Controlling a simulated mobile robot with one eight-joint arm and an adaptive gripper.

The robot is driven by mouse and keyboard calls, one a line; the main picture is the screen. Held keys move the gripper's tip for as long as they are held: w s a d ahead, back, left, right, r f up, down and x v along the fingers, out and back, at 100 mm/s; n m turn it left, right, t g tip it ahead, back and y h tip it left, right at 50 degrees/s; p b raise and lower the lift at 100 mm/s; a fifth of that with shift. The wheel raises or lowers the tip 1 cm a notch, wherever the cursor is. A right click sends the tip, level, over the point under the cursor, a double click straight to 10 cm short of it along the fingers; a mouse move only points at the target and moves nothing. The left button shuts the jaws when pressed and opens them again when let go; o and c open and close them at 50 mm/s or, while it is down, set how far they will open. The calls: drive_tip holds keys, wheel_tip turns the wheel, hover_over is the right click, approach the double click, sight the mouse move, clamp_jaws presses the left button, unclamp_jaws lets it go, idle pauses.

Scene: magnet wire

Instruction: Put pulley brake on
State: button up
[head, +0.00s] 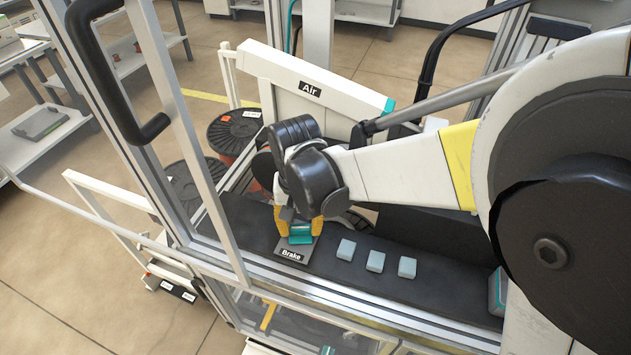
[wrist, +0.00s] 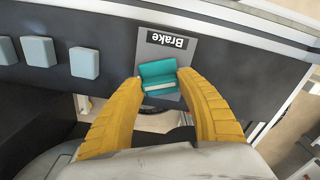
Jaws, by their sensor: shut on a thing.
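The brake switch is a teal rocker (head: 300,234) on a grey plate labelled "Brake" (head: 291,254), set on the dark panel. In the wrist view the teal rocker (wrist: 158,78) sits between the tips of my two yellow fingers, and the Brake label (wrist: 167,40) reads upside down above it. My gripper (head: 299,226) is at the rocker, and in the wrist view its fingertips (wrist: 160,80) flank the rocker's sides. It is shut on the rocker. Whether both tips press fully against it is hard to see.
Several pale blue-grey buttons (head: 375,261) stand in a row on the panel, right of the brake plate. A white board labelled "Air" (head: 310,90) stands behind. A metal frame post with a black handle (head: 130,120) rises at the left. Dark spools (head: 235,130) are behind the panel.

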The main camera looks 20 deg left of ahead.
sight(300, 228)
drive_tip(key=n, duration=1.3)
drive_tip(key=shift+n, duration=0.4)
idle(0.3)
drive_tip(key=o, duration=1.2)
wheel_tip(300, 228, up, 12)
